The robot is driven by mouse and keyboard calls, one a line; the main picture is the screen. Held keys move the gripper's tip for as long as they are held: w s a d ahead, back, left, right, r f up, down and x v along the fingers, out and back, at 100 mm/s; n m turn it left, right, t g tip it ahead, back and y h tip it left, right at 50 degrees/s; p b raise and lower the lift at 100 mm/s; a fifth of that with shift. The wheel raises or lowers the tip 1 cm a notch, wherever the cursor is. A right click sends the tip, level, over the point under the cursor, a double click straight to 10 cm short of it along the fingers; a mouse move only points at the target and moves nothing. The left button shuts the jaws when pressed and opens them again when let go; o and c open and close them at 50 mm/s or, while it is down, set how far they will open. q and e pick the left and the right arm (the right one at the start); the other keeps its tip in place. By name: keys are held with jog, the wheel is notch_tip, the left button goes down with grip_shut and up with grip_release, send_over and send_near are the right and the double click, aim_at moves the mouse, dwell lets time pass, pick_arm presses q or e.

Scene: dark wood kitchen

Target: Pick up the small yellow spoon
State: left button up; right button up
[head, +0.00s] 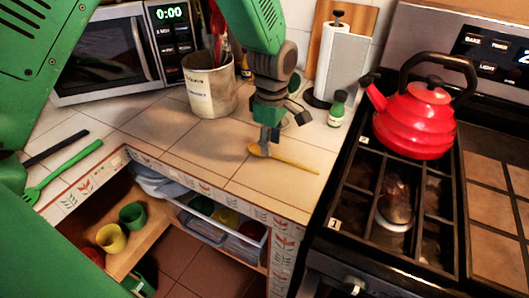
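The small yellow spoon (290,161) lies on the tiled counter near its front edge, with its handle pointing right. My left gripper (266,142) comes down from above, right over the spoon's left end. Its fingertips overlap that end in the head view and hide part of it. I cannot tell whether they touch it or how far apart they are. My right gripper is not in view.
A metal utensil can (209,88) and a microwave (110,54) stand behind. The stove holds a red kettle (414,120). A green fork (62,168) lies at left.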

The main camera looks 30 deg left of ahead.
aim_at(273, 155)
pick_arm(q)
jog(key=f, duration=0.1)
jog(key=d+f, duration=0.1)
jog(key=f, duration=0.1)
jog(key=shift+w+d, duration=0.2)
jog(key=shift+s+a, duration=0.1)
jog(key=shift+a, duration=0.3)
jog(key=shift+c, duration=1.3)
jog(key=shift+a, duration=0.15)
grip_shut()
jog(key=shift+a+f, duration=0.1)
jog(key=shift+a, duration=0.05)
